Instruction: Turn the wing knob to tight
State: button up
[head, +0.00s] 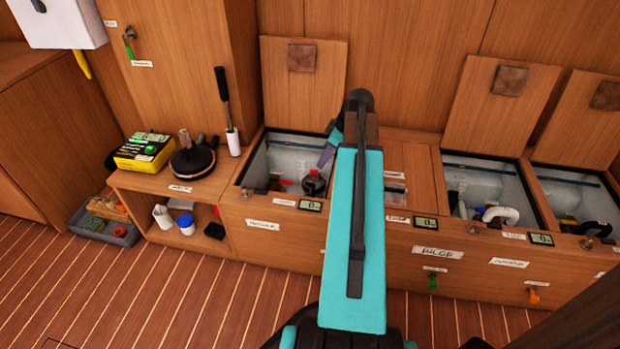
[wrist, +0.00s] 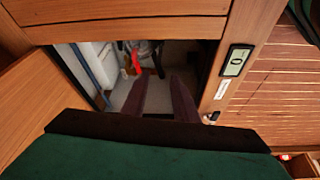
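No part can be surely made out as the wing knob. In the open left compartment (head: 268,168), a dark round fitting (head: 314,184) sits beside a small red lever (head: 286,182). The wrist view shows a red part (wrist: 135,62) among grey and dark fittings at the compartment's far end. My gripper (head: 326,156) reaches down into this compartment from its right side. In the wrist view, my gripper's two purple fingers (wrist: 160,84) stand apart with nothing between them. They point towards the fittings and appear short of them. My arm hides the compartment's right part in the head view.
The raised lid (head: 302,85) stands behind the compartment. Its rim and a small display (head: 311,205) border the opening. A shelf (head: 155,188) at left holds a black winch-like drum (head: 192,158) and a yellow box (head: 145,151).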

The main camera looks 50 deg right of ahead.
dwell(0.3)
jog(key=b, duration=0.5)
send_near(309, 183)
jog(key=x, duration=0.8)
jog(key=shift+r, duration=0.1)
jog(key=shift+c, duration=0.3)
grip_shut()
